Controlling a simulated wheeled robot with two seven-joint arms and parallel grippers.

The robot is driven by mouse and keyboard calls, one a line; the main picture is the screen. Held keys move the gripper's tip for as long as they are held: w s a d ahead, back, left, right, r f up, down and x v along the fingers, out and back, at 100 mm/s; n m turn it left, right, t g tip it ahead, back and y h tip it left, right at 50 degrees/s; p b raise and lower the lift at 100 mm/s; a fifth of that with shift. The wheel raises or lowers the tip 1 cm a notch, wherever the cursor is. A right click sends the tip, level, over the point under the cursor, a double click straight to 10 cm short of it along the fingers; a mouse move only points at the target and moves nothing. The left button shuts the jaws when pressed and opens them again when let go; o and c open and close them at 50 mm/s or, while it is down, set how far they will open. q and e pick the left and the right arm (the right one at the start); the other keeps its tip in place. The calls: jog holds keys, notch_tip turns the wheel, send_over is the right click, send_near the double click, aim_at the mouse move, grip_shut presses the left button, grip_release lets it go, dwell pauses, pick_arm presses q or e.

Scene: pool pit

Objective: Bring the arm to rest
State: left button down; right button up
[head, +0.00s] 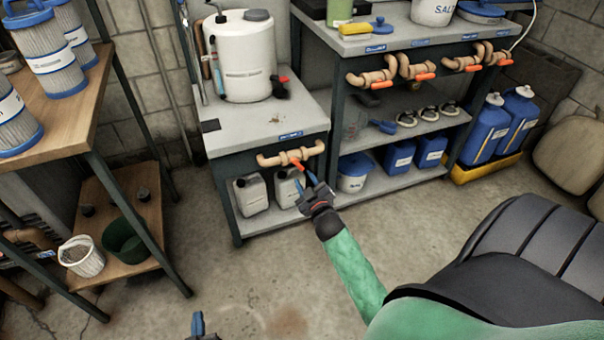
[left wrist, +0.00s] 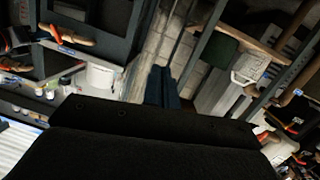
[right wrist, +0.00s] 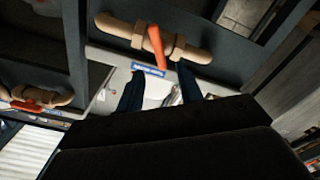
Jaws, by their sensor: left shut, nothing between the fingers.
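My left gripper (head: 198,325) shows only at the bottom edge of the head view, low over the bare floor. In the left wrist view its blue fingers (left wrist: 163,88) are together with nothing between them. The rest of my left arm is out of the head view. My right gripper (head: 318,188) is stretched forward on the green-sleeved arm, close in front of the pipe valve on the grey bench. In the right wrist view its two fingers (right wrist: 158,90) stand apart and hold nothing. The valve's orange handle (right wrist: 157,48) appears just above the fingertips; I cannot tell whether they touch.
The pipe valve (head: 278,158) is fixed to the front of the grey bench (head: 240,135), which carries a white tank (head: 240,58). A taller shelf unit (head: 440,40) with several more valves stands right. A wooden shelf (head: 60,120) with filter cartridges stands left. The floor between is clear.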

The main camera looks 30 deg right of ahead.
pick_arm(q)
jog(key=shift+f, duration=0.35)
pick_arm(e)
jog(key=shift+s+a, duration=0.15)
jog(key=shift+s, duration=0.5)
